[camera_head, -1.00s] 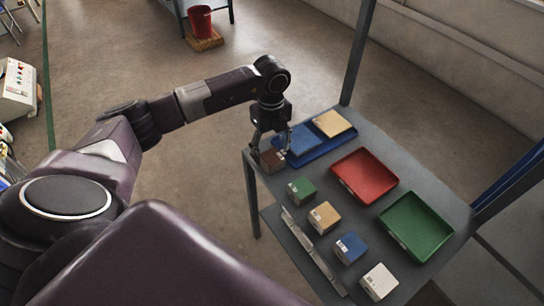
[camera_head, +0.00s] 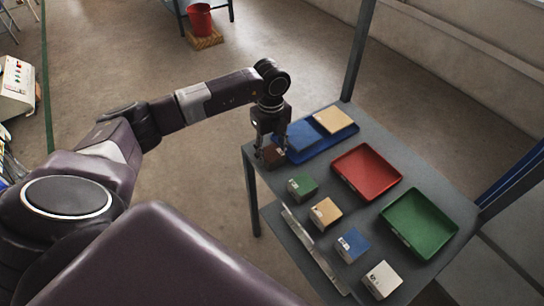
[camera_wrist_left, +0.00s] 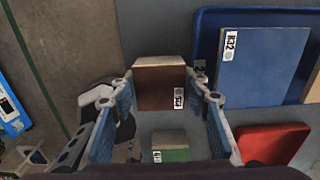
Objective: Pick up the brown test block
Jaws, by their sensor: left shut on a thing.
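The brown test block (camera_head: 273,155) is at the far left corner of the grey table, partly hidden by my left gripper (camera_head: 271,149). In the left wrist view the brown block (camera_wrist_left: 160,88) sits between the two fingers of my left gripper (camera_wrist_left: 163,84), with a white label on its lower right. The gripper is shut on it. I cannot tell whether the block touches the table. My right gripper is not in view.
Green (camera_head: 302,187), tan (camera_head: 325,213), blue (camera_head: 352,245) and white (camera_head: 382,280) blocks stand in a row nearer me. A blue tray (camera_head: 352,130) holding flat tiles lies close to the gripper; red (camera_head: 367,171) and green (camera_head: 419,223) trays are empty.

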